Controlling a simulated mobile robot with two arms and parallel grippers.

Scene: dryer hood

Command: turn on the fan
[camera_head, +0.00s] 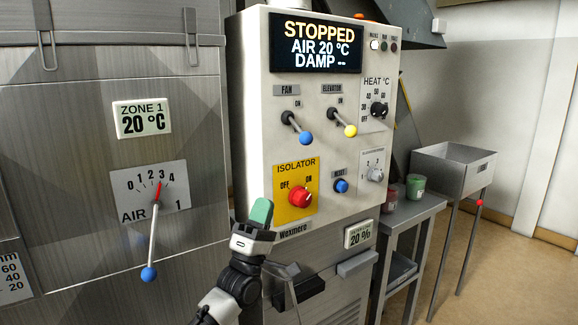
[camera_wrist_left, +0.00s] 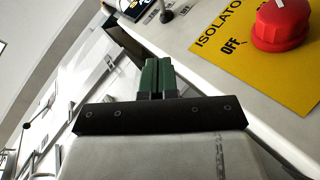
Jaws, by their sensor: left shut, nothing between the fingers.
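The control panel (camera_head: 340,110) is a white cabinet with a display (camera_head: 316,43) reading STOPPED, AIR 20 °C. The fan switch (camera_head: 305,138) is a lever with a blue ball tip, pointing down and right from its mount under the FAN label. The elevator lever (camera_head: 350,130) beside it has a yellow ball. The red isolator knob (camera_head: 300,197) sits on a yellow plate; it also shows in the left wrist view (camera_wrist_left: 281,24). My left gripper (camera_head: 261,211) is shut and empty, left of and slightly below the isolator, with green fingertips (camera_wrist_left: 157,76). My right gripper is out of view.
A heat dial (camera_head: 378,109), a blue reset-type button (camera_head: 341,186) and a grey selector (camera_head: 375,173) share the panel. Left is a metal wall with an air lever (camera_head: 149,273). A side table (camera_head: 412,212) with jars and a metal bin (camera_head: 455,172) stand at right.

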